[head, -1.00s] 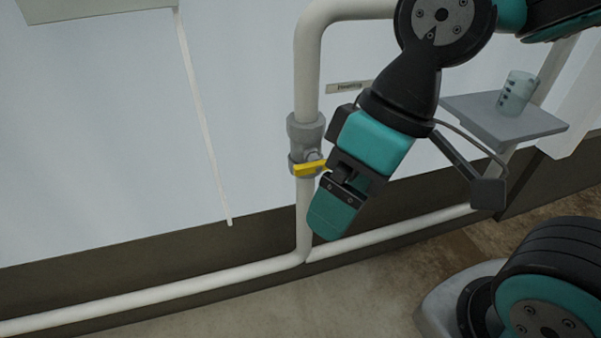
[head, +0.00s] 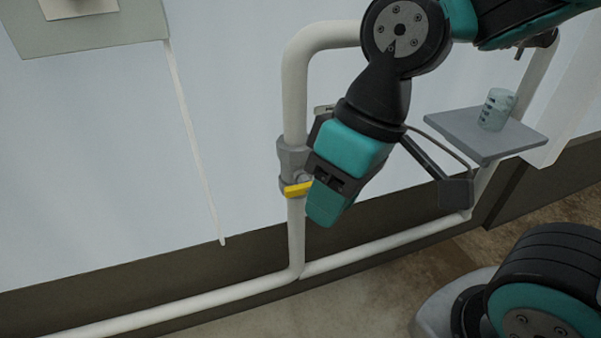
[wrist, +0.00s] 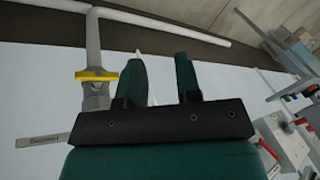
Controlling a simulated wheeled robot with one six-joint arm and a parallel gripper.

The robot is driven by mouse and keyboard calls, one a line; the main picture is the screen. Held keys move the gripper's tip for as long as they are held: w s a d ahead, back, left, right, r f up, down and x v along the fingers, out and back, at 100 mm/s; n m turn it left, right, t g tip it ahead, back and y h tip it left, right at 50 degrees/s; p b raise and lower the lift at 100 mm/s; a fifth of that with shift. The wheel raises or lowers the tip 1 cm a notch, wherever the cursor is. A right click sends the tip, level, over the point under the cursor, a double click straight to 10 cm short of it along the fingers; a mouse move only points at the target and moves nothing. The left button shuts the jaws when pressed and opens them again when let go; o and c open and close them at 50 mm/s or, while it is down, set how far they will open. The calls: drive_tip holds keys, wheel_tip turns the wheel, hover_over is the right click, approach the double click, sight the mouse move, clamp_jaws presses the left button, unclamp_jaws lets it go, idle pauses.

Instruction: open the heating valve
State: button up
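The heating valve has a grey body (head: 291,160) on a vertical white pipe, with a yellow handle (head: 297,189) lying crosswise to the pipe. In the wrist view, the yellow handle (wrist: 97,76) and the grey body (wrist: 96,98) are left of my fingers. My gripper (head: 328,203) is just right of the handle in the head view and overlaps its right end. In the wrist view, my gripper (wrist: 160,82) has its two teal fingers apart with nothing between them. The handle lies outside them, beside the left finger; I cannot tell whether they touch.
A white pipe (head: 200,300) runs low along the wall. A grey shelf (head: 480,133) with a clear cup (head: 496,110) stands at the right. A label plate (wrist: 40,140) sits near the valve. A panel (head: 85,37) hangs upper left. Wall left of the valve is mostly clear.

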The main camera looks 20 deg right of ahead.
drive_tip(key=shift+m+h, duration=0.4)
drive_tip(key=shift+m, duration=0.4)
drive_tip(key=w+r+p, duration=0.2)
drive_tip(key=r+p, duration=0.1)
drive_tip(key=w+r+p, duration=0.1)
drive_tip(key=r+p, duration=0.1)
drive_tip(key=shift+w+d+r, duration=0.15)
drive_tip(key=shift+w+r, duration=0.05)
drive_tip(key=shift+w, duration=0.2)
clamp_jaws()
drive_tip(key=w+r+m+h+p, duration=0.1)
drive_tip(key=w+r+m+p, duration=0.1)
drive_tip(key=w+r+p, duration=0.2)
drive_tip(key=w+d+r+m+h+p, duration=0.1)
drive_tip(key=w+r+m+h+p, duration=0.1)
drive_tip(key=w+p, duration=0.6)
wheel_tip(320, 180, up, 3)
drive_tip(key=m+p, duration=0.1)
drive_tip(key=p, duration=0.2)
drive_tip(key=shift+w+d+f+p, duration=0.15)
drive_tip(key=shift+f+p, duration=0.05)
drive_tip(key=shift+p, duration=0.15)
